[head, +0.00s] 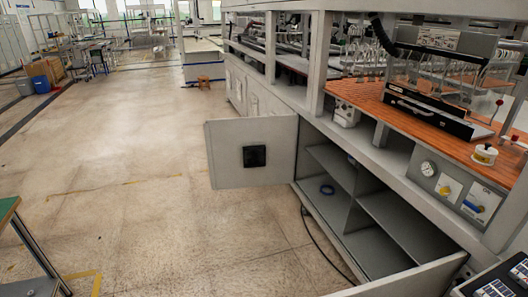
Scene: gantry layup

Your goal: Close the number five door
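A grey-white cabinet door (225,158) with a black square plate (254,156) stands swung out from the left side of the open cabinet (345,205). A second pale door (420,281) shows at the bottom right, also swung out, with its lower part cut off by the frame. I cannot read a number on either door, so I cannot tell which is number five. Neither of my grippers is in view.
A dark cable (325,252) lies on the floor before the cabinet. A table corner (8,212) is at the lower left. A control panel (460,190) and keypad (500,285) are on the right. The concrete floor (150,180) left of the door is clear.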

